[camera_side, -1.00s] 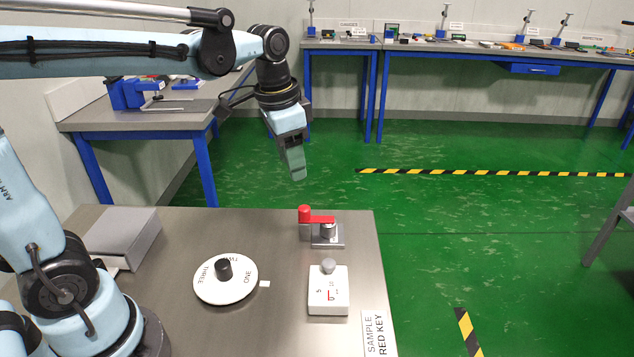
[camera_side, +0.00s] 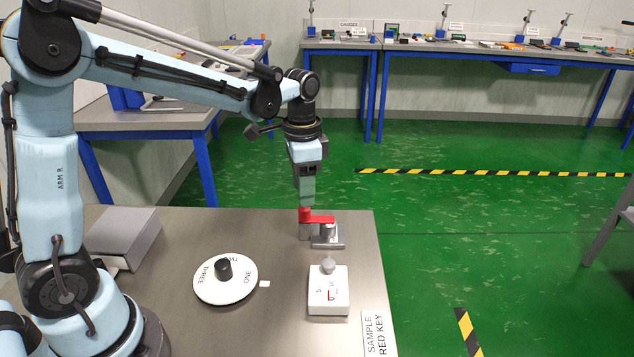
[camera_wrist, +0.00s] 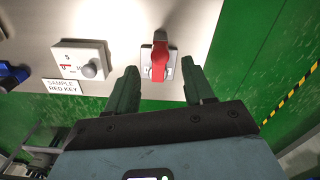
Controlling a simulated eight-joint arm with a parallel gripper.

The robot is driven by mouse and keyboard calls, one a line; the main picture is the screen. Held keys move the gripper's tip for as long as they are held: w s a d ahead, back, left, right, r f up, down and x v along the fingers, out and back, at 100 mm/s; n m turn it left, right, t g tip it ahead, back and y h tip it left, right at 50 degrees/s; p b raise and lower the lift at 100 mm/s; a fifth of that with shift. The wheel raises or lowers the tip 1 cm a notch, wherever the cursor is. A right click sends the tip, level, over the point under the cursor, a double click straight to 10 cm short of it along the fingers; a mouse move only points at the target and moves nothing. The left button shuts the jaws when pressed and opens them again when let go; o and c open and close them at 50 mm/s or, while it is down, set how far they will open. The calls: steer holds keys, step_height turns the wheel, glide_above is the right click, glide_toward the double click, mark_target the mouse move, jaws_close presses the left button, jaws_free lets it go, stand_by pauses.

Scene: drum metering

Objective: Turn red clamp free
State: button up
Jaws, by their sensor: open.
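The red clamp (camera_side: 318,218) is a red lever on a grey metal block near the table's far right edge. Its raised red end stands at the left of the lever in the side view. My gripper (camera_side: 306,201) points down directly above or at that raised end; contact cannot be told. In the wrist view the red clamp (camera_wrist: 160,62) lies between and beyond the two dark green fingers of my gripper (camera_wrist: 163,90), which are spread apart with nothing held.
A white box with a grey knob and red mark (camera_side: 328,295) stands in front of the clamp. A white dial with a black knob (camera_side: 226,282) lies to the left. A grey box (camera_side: 122,235) is farther left. A "SAMPLE RED KEY" label (camera_side: 378,335) is at the front right.

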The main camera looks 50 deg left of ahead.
steer(key=shift+f, duration=2.25)
steer(key=shift+c, duration=0.3)
jaws_close()
